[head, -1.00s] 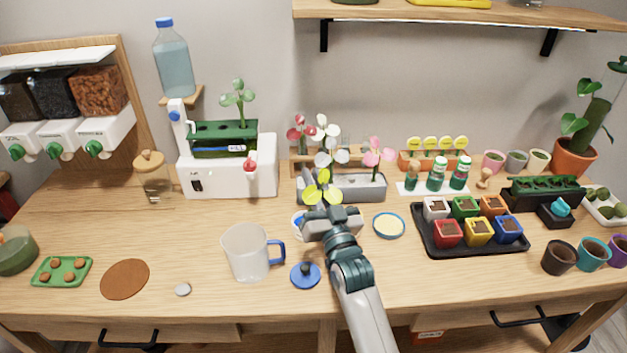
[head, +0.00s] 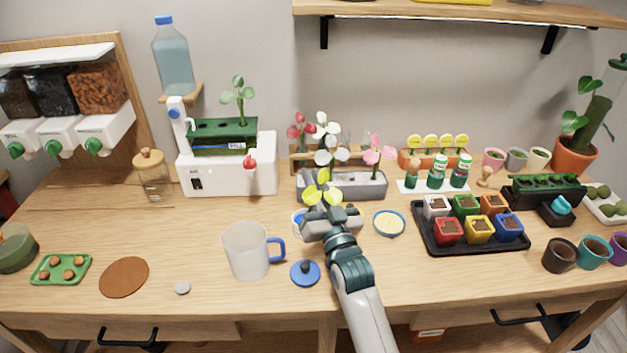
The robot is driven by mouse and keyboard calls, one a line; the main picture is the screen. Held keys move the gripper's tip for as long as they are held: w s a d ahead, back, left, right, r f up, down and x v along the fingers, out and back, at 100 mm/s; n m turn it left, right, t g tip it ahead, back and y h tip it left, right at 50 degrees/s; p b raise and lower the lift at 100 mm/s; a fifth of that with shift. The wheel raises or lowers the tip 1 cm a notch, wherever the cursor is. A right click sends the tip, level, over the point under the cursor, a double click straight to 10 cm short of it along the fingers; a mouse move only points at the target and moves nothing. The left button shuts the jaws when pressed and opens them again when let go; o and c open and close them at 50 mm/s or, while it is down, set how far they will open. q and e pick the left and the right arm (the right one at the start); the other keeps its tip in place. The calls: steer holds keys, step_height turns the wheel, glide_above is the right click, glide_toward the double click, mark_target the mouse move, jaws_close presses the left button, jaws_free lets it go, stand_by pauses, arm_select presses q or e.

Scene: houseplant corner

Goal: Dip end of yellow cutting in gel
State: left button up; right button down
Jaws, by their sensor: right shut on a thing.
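The yellow cutting (head: 322,187) has bright yellow-green leaves and stands up just above my right gripper (head: 324,217). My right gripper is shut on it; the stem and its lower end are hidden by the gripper. A small white and blue pot (head: 298,223), likely the gel pot, shows only in part at the left of the gripper. I cannot tell whether the stem end is in it. My left gripper is not in view.
A clear mug with a blue handle (head: 247,252) stands at the left of my right arm. A shallow blue-rimmed dish (head: 389,224) is close on the right. A grey planter (head: 350,187) with flower cuttings stands behind. A black tray (head: 470,246) of coloured pots is further right.

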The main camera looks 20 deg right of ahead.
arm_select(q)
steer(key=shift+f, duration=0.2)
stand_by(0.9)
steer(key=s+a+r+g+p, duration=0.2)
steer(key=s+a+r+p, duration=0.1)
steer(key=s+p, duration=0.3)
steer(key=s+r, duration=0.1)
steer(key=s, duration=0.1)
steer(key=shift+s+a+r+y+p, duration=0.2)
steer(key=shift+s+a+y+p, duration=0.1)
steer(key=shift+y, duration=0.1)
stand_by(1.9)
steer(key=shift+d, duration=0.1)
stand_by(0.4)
